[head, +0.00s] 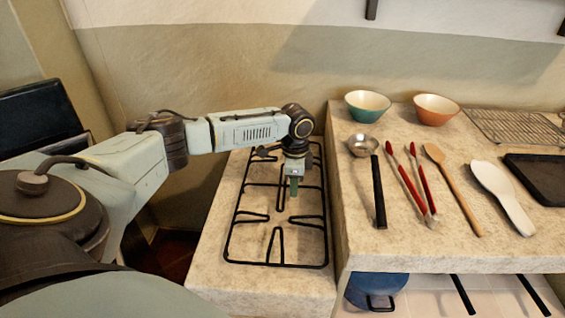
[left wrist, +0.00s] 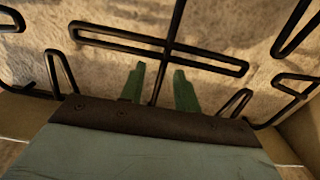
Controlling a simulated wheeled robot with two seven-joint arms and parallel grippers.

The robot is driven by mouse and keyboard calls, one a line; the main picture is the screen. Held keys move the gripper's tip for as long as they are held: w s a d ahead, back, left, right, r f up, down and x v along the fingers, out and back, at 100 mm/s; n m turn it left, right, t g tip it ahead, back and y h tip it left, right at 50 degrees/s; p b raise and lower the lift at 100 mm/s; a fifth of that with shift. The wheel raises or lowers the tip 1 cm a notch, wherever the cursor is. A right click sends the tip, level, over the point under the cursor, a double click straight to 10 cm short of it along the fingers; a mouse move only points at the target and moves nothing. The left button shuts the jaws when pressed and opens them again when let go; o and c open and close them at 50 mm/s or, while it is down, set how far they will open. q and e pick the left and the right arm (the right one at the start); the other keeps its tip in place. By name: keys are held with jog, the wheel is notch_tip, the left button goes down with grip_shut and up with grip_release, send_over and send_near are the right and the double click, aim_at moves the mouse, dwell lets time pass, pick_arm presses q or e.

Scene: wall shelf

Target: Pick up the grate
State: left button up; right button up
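The grate (head: 272,263) is a black wire frame with inward prongs, lying flat on the lower stone counter in the head view. My left gripper (head: 294,190) points down over the middle to rear part of the grate. In the left wrist view, its two green fingers (left wrist: 159,82) stand apart. A bar of the grate (left wrist: 168,48) runs into the gap between the fingers. I cannot tell how far the fingertips are above the counter or whether they touch the bar. My right gripper is not in view.
The higher stone shelf (head: 370,240) on the right holds a ladle (head: 378,185), red tongs (head: 407,185), a wooden spoon (head: 455,190), a white spatula (head: 502,196), a teal bowl (head: 367,106) and an orange bowl (head: 436,109). A blue pot (head: 375,288) sits below it.

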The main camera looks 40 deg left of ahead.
pick_arm(q)
grip_shut()
jog(key=shift+r, duration=0.1)
dwell(1.2)
